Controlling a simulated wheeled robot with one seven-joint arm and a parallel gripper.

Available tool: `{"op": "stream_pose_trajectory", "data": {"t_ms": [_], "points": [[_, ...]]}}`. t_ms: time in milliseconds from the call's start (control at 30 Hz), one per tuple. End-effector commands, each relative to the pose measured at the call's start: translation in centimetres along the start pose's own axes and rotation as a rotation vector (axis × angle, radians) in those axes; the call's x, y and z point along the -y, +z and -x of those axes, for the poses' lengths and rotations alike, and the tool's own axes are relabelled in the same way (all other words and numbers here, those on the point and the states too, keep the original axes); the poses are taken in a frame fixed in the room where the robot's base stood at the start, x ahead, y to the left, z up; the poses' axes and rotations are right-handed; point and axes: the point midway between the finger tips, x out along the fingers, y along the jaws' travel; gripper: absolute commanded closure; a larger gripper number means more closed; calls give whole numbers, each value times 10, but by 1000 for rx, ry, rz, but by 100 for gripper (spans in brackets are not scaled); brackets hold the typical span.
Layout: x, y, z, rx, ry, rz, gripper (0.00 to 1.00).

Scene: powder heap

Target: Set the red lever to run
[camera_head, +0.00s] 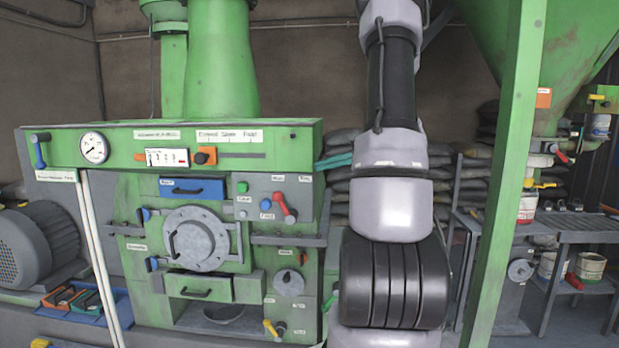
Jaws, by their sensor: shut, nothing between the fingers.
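A red lever (283,205) sits on a grey control panel (262,184) on the front of the green machine. It slants from upper left to lower right. Small labels beside it are too small to read surely. A green button (242,187) and a blue button (266,205) are to its left. Another red-handled lever (560,154) shows under the hopper at the far right. My arm hangs down to the right of the panel, clear of the red lever in the picture. My gripper is not visible.
The green machine (227,147) has a gauge (94,147), a round hatch (196,240), a blue-fronted drawer (192,189) and yellow-handled levers low down. A green post (508,170) stands right of my arm. Stacked sacks (341,182) lie behind. A blue tray (82,303) is at lower left.

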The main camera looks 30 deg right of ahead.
Motion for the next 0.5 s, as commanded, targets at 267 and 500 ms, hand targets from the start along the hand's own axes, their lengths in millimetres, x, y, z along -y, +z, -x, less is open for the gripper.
{"op": "stream_pose_trajectory", "data": {"t_ms": [267,500], "points": [[-10,0,30,1,-1,1,100],[-11,0,32,1,0,0,100]]}}
